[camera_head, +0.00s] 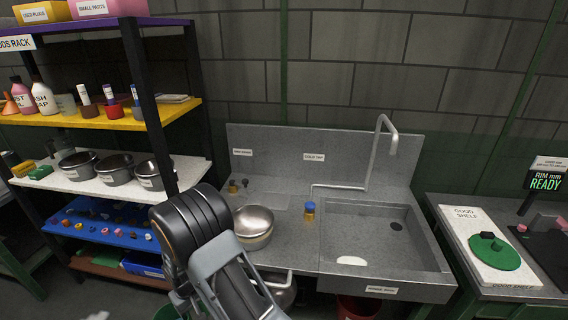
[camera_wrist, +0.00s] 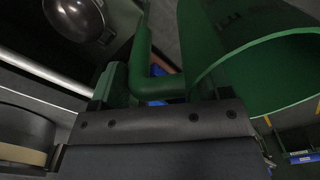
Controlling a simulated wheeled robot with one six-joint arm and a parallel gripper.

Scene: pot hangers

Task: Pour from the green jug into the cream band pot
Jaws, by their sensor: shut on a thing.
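The green jug (camera_wrist: 222,55) fills the upper right of the wrist view, with its open rim at the right edge. My gripper (camera_wrist: 150,98) is shut on the jug's handle. In the head view my arm covers the lower middle, and I cannot make out the jug or gripper there. A grey round vessel with a cream band (camera_wrist: 22,154) is cut off at the lower left of the wrist view; it looks like the cream band pot. The jug is apart from it. What the jug holds is hidden.
A metal bowl-shaped pot (camera_head: 253,226) stands on the counter left of the sink (camera_head: 388,235). A shelf rack (camera_head: 120,187) with several pots stands left. A white board (camera_head: 475,245) with a green lid lies right.

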